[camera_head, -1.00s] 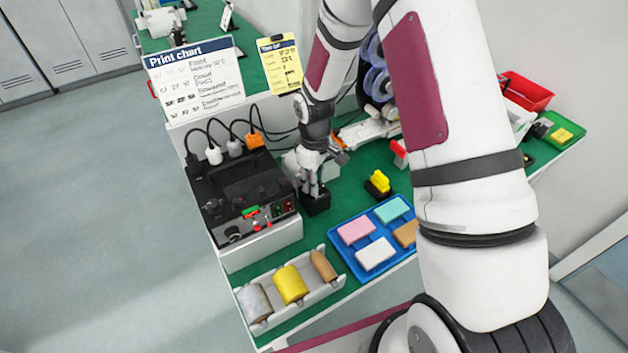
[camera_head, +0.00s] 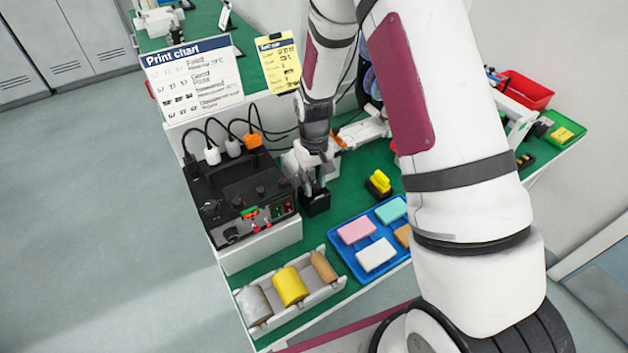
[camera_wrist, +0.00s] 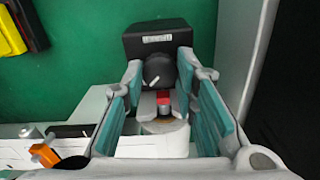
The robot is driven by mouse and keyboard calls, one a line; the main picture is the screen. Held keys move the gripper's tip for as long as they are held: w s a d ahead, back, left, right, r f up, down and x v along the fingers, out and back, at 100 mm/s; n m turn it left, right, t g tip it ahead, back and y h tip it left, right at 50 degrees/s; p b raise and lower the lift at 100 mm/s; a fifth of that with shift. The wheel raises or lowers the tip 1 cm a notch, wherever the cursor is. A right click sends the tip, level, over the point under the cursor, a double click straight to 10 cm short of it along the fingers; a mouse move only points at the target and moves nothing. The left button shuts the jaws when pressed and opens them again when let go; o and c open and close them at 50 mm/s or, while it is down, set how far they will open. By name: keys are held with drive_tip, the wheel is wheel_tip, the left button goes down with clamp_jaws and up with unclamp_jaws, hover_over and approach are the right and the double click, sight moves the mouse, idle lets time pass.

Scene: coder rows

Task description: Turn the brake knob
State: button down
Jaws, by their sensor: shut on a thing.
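The brake knob (camera_wrist: 158,72) is a round black knob with a white pointer mark towards its lower left in the wrist view. It sits on a black box (camera_wrist: 150,42) with a small white label. In the head view the box (camera_head: 316,204) stands on the green bench top, right of the black coder unit. My gripper (camera_wrist: 163,70) has its two teal-padded fingers on either side of the knob, shut on it. In the head view my gripper (camera_head: 312,183) reaches down onto the box, and the knob is hidden there by the fingers.
The coder unit (camera_head: 235,190) with cables is close on the left. A blue tray (camera_head: 349,255) of coloured blocks, a rack (camera_head: 262,328) of rolls and a yellow-and-black item (camera_head: 379,183) are nearby. A red bin (camera_head: 527,91) stands at far right.

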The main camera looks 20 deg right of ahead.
sight(314, 185)
idle(0.4)
drive_tip(key=c, duration=1.3)
unclamp_jaws()
wheel_tip(314, 185, up, 12)
